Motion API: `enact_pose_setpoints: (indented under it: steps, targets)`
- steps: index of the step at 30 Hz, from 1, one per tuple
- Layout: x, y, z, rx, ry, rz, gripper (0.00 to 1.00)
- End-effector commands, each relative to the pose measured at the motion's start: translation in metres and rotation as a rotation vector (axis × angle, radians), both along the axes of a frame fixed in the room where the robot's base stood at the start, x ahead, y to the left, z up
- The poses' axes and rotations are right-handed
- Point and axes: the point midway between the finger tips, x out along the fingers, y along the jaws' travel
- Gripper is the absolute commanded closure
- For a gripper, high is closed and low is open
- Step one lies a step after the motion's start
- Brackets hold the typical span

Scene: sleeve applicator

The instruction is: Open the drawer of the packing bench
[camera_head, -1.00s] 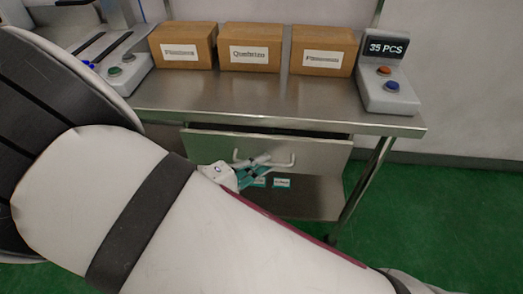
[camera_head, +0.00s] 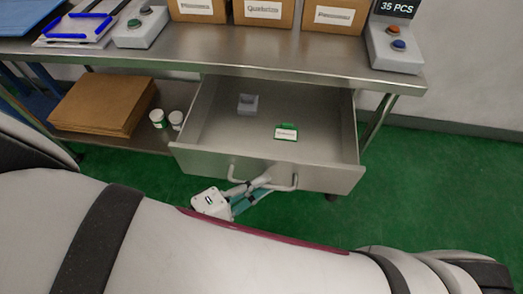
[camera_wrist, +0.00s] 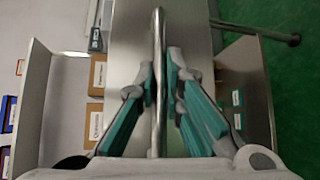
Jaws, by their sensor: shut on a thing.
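The packing bench (camera_head: 250,52) is a steel table, and its drawer (camera_head: 205,160) is pulled well out toward me. Inside the drawer are a small grey block (camera_head: 247,103) and a green item with a white label (camera_head: 286,132). The drawer's bar handle (camera_head: 283,188) is on its front. My gripper (camera_head: 262,183) is shut on this handle. In the wrist view the handle (camera_wrist: 158,60) runs between the two teal-and-grey fingers of my gripper (camera_wrist: 159,85). My arm covers the lower part of the head view.
Cardboard boxes (camera_head: 264,12) and button boxes (camera_head: 394,50) stand on the bench top. Flat brown cardboard (camera_head: 104,104) and two small white tubs (camera_head: 158,118) are on the lower shelf at left. Green floor (camera_head: 440,180) is clear at right.

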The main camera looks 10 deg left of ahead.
Motion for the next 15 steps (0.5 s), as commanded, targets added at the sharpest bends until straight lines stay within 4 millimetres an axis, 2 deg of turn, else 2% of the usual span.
enact_pose_setpoints:
  steps: [13, 15]
  targets:
    - [-0.0021, 0.0011, 0.0003, -0.001, 0.000, 0.002, 1.00]
    - [-0.0021, 0.0011, 0.0003, -0.001, 0.000, 0.002, 0.80]
